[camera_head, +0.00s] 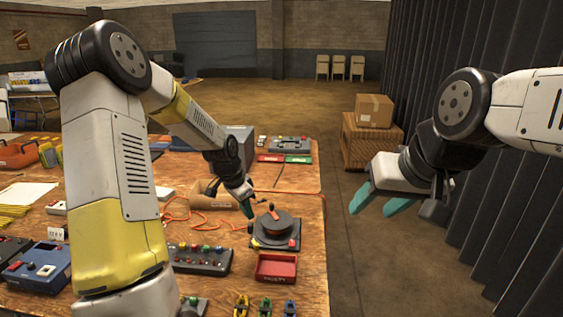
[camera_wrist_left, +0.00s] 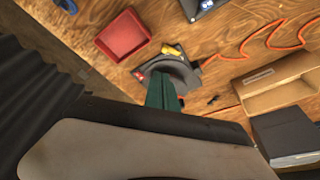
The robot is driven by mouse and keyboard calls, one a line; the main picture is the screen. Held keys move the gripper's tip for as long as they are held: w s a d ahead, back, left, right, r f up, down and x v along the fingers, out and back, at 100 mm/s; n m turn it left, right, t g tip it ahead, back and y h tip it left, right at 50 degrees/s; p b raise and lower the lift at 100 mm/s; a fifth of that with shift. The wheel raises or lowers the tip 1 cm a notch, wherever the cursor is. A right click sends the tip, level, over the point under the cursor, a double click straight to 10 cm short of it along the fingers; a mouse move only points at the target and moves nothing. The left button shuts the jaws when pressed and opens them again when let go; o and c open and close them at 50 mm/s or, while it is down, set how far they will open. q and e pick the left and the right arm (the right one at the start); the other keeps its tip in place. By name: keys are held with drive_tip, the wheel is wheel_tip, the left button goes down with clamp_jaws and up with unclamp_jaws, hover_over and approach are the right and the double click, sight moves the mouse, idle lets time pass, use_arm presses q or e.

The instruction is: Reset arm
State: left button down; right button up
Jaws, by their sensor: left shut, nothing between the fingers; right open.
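My left arm comes in from the left over the wooden table, and my left gripper (camera_head: 248,208) is shut and empty. Its green fingertips are just behind and left of a dark round device (camera_head: 275,228) with a red-orange handle. In the left wrist view the shut green fingers (camera_wrist_left: 162,92) overlap part of this device (camera_wrist_left: 170,68); I cannot tell whether they touch it. My right gripper (camera_head: 378,201) is open and empty, with teal fingers, held in the air to the right of the table.
A red tray (camera_head: 276,267) lies in front of the round device. A button panel (camera_head: 200,259), an orange cable (camera_head: 180,211) and an open cardboard box (camera_head: 212,200) are close by.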

use_arm(q)
drive_tip(key=s+r+n+t+y, duration=0.1)
drive_tip(key=s+r, duration=0.3)
drive_tip(key=r, duration=0.2)
drive_tip(key=s+r+n, duration=0.1)
drive_tip(key=s+r, duration=0.2)
drive_tip(key=r, duration=0.3)
drive_tip(key=s+r+n+t, duration=0.1)
drive_tip(key=s+r+n, duration=0.2)
drive_tip(key=s, duration=0.7)
drive_tip(key=s+r+n+t, duration=0.1)
drive_tip(key=s+r+n, duration=0.3)
drive_tip(key=s+r, duration=0.3)
drive_tip(key=s, duration=0.3)
drive_tip(key=shift+s+r+t+h, duration=0.2)
drive_tip(key=shift+s+t+h, duration=0.1)
drive_tip(key=shift+t+h, duration=0.1)
